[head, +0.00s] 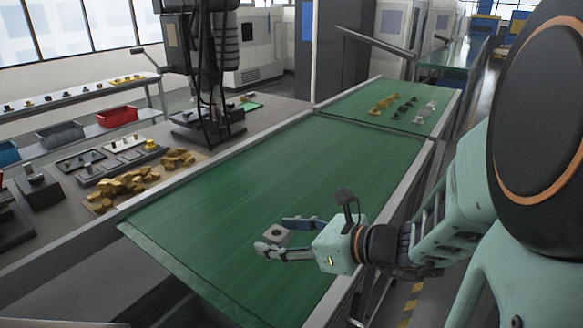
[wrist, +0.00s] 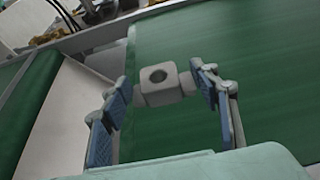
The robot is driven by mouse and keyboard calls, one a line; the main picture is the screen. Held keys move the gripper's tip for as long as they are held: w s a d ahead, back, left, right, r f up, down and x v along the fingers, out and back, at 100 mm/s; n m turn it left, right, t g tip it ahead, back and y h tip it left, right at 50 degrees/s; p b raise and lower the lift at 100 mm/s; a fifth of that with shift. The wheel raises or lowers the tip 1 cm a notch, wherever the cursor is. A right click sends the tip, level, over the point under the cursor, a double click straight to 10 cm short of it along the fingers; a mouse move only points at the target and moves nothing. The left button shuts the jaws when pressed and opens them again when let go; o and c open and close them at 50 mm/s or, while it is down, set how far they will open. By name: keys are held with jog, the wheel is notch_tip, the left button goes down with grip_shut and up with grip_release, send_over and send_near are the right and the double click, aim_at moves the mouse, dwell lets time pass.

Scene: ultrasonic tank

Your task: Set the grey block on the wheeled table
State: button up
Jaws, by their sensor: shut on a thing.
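The grey block (head: 275,235) is small and squarish with a round hole in its top. My gripper (head: 277,236) is shut on it and holds it over the near part of the green conveyor belt (head: 200,220). In the wrist view the block (wrist: 158,92) sits between the two blue-padded fingers of my gripper (wrist: 161,86), with a narrower grey part on its right side. No gap to the belt can be measured. I cannot make out a wheeled table for certain in either view.
Yellow, black and pale small parts (head: 400,107) lie on the far belt section. A dark machine arm (head: 205,60) stands behind. The near belt is otherwise clear.

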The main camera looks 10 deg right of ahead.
jog(key=shift+w, duration=0.3)
jog(key=b, duration=0.5)
send_over(300, 245)
jog(key=s, duration=0.1)
jog(key=f, duration=0.8)
jog(key=shift+s+a+f, duration=0.15)
jog(key=shift+a+f, duration=0.05)
jog(key=shift+a, duration=0.2)
jog(key=shift+w+d+f, duration=0.2)
jog(key=shift+w+f, duration=0.1)
jog(key=shift+w, duration=0.05)
jog(key=shift+w+f+b, duration=0.1)
jog(key=shift+f+b, duration=0.15)
jog(key=shift+b, duration=0.1)
jog(key=shift+w+d+f+b, duration=0.1)
jog(key=shift+f+b, duration=0.55)
jog(key=shift+f, duration=0.2)
jog(key=shift+w+d+f+b, duration=0.1)
jog(key=shift+f+b, duration=0.5)
jog(key=shift+f, duration=0.2)
